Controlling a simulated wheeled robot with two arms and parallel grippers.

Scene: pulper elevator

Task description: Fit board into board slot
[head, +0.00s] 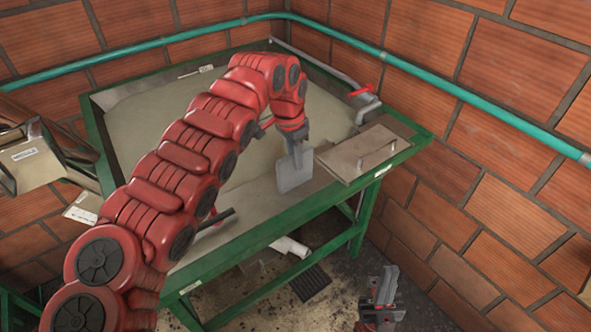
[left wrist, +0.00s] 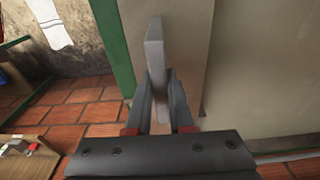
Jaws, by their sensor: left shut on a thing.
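My left gripper (head: 296,143) is shut on the grey board (head: 294,171), a small flat plate. It holds the board hanging upright over the near right part of the green-framed table (head: 262,240). In the left wrist view the board's narrow edge (left wrist: 155,55) stands between the two fingers (left wrist: 160,98). I cannot make out the board slot, and I cannot tell whether the board's lower edge touches the table. My right gripper (head: 384,290) is low at the bottom of the head view, away from the table; its jaw opening is unclear.
A flat tan cover with a handle (head: 345,158) lies on the table's right end, close to the board. A red-handled valve (head: 362,92) is behind it. A teal pipe (head: 440,88) runs along the brick walls. A machine (head: 30,160) stands at the left.

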